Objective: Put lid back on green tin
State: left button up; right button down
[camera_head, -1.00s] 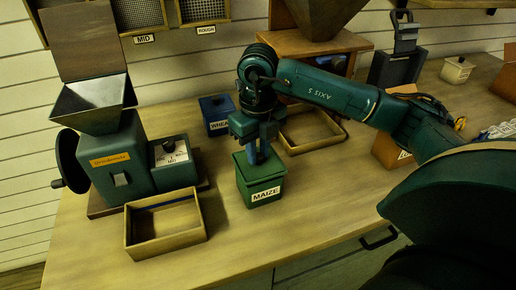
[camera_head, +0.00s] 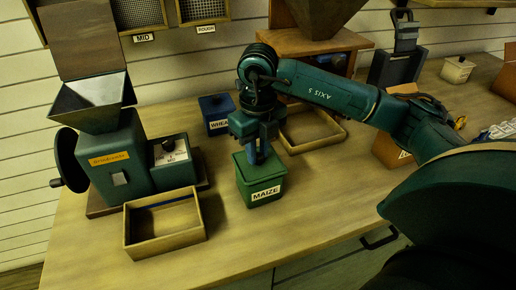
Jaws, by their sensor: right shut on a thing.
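The green tin (camera_head: 262,187) stands upright on the bench, with a white MAIZE label on its front. Its green lid (camera_head: 244,162) shows at the top of the tin, level with the rim as far as I can see. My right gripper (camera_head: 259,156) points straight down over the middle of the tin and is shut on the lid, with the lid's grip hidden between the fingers. Whether the lid is fully seated I cannot tell. My left gripper is not in view.
A blue WHEAT tin (camera_head: 217,113) stands behind, left of my right gripper. An open wooden tray (camera_head: 168,246) sits front left, before the green mill (camera_head: 120,165). Another wooden tray (camera_head: 325,144) lies behind right. The bench (camera_head: 330,205) right of the green tin is clear.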

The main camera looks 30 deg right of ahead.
aim_at(258, 155)
dwell(0.4)
jog(key=c, duration=0.7)
grip_release()
jog(key=shift+r, duration=0.15)
jog(key=shift+r+p, duration=2.35)
jog(key=shift+r, duration=1.05)
grip_shut()
